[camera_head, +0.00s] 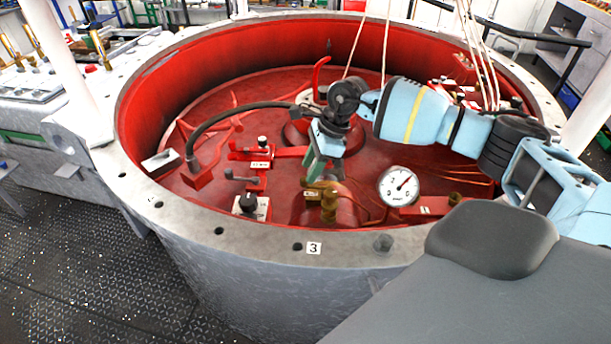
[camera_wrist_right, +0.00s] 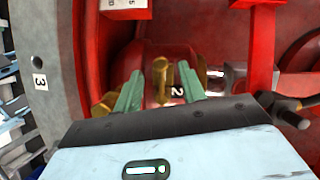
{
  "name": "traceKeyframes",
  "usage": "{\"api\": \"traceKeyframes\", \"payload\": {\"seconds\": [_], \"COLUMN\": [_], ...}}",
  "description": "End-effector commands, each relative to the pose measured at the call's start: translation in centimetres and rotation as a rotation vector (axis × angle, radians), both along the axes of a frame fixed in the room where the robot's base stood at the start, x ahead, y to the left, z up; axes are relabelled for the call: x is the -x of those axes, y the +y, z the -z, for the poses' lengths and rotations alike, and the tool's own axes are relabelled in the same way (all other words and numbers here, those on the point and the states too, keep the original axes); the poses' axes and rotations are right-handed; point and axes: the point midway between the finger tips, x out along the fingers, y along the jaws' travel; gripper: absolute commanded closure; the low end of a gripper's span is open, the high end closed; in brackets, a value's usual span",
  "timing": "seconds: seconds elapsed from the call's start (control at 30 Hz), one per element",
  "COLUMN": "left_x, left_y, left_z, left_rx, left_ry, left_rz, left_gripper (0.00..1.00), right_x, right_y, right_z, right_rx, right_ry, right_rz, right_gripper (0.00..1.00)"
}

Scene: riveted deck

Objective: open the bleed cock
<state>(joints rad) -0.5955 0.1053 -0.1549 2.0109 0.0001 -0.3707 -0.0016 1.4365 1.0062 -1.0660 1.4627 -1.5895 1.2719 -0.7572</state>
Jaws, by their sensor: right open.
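The bleed cock, a small brass fitting (camera_head: 328,205), stands on the red floor of the round pit, near the front rim and left of the gauge. My right gripper (camera_head: 315,170) reaches down from the right just above and behind it in the head view. In the right wrist view, the brass lever (camera_wrist_right: 161,80) lies between the two open green fingers of my right gripper (camera_wrist_right: 162,77), with gaps on both sides. Its depth against the fingertips is hard to tell. A "2" label shows beside the lever. My left gripper is out of view.
A white dial gauge (camera_head: 398,186) stands right of the cock. A small lever valve (camera_head: 251,205) and a red handle unit (camera_head: 252,154) stand to the left. The pit's grey bolted rim (camera_head: 270,245) runs close in front. White ropes hang behind my right arm.

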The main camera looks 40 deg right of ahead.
Motion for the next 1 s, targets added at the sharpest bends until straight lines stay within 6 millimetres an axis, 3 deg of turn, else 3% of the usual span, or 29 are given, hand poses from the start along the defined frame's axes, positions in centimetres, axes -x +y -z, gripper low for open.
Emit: {"api": "traceKeyframes", "payload": {"seconds": [0.3,0.63,0.93,1.0], "left_x": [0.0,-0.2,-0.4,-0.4], "left_y": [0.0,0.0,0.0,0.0], "left_z": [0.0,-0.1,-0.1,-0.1], "left_rx": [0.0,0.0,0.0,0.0], "left_ry": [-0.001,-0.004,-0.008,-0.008], "left_rz": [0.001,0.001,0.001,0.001], "left_gripper": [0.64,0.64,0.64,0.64], "right_x": [-0.6,-0.7,-0.7,-0.7], "right_y": [1.2,1.3,1.3,1.3], "right_z": [3.3,3.6,3.6,3.6], "right_rx": [0.0,0.0,0.0,0.0], "right_ry": [0.0,-0.001,-0.001,-0.001], "right_rz": [0.0,0.0,0.0,0.0], "right_gripper": [0.59,0.59,0.97,1.0]}}
